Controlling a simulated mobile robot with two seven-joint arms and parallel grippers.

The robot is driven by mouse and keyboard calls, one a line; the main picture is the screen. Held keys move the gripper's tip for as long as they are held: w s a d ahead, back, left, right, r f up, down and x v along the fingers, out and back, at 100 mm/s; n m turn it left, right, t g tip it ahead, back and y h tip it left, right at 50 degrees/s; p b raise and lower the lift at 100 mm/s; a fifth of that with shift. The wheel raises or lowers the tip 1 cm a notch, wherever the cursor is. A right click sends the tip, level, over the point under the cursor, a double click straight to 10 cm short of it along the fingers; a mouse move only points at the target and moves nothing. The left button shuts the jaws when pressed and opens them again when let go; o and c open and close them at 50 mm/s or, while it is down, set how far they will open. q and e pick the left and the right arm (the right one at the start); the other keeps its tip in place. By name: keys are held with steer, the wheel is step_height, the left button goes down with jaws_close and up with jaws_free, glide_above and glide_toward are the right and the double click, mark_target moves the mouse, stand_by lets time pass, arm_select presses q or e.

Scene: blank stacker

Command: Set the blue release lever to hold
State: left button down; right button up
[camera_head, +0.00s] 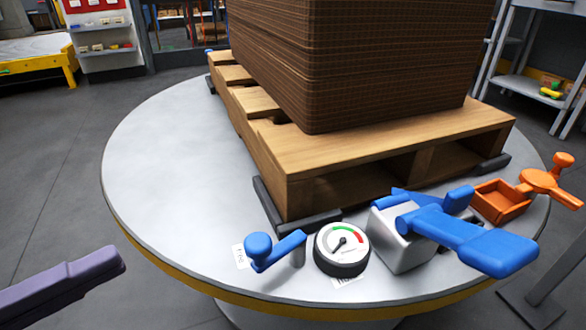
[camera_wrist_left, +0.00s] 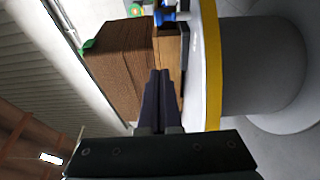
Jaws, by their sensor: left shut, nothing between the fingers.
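A broad blue lever (camera_head: 465,236) on a grey block (camera_head: 398,240) stands at the table's front right, its paddle reaching right over the rim. A smaller blue knobbed handle (camera_head: 272,250) sits left of it by the front edge. No readable label shows which is the release lever. My left gripper (camera_head: 118,260) is shut and empty at the lower left, outside the table rim and apart from both. In the left wrist view its dark fingers (camera_wrist_left: 158,74) lie together, and a blue part (camera_wrist_left: 166,16) shows at the top. My right gripper is out of view.
A round grey table (camera_head: 165,160) with a yellow edge holds a wooden pallet (camera_head: 340,155) under a tall brown stack (camera_head: 380,60). A dial gauge (camera_head: 342,250) stands between the blue parts. An orange crank and tray (camera_head: 503,200) sit at right. The table's left is clear.

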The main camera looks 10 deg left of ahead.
arm_select(q)
steer(key=b+x, duration=0.1)
steer(key=x, duration=0.2)
steer(key=b+x, duration=0.2)
steer(key=x, duration=0.1)
steer(key=b+x, duration=0.2)
steer(key=x, duration=0.1)
steer(key=shift+w+a+f, duration=0.1)
steer(key=shift+w+f, duration=0.1)
steer(key=shift+f, duration=0.1)
steer(key=shift+s+d+r+b, duration=0.1)
steer(key=shift+s+d+b, duration=0.35)
steer(key=shift+d, duration=0.75)
steer(key=shift+s+d+r, duration=0.1)
steer(key=shift+s+d, duration=0.45)
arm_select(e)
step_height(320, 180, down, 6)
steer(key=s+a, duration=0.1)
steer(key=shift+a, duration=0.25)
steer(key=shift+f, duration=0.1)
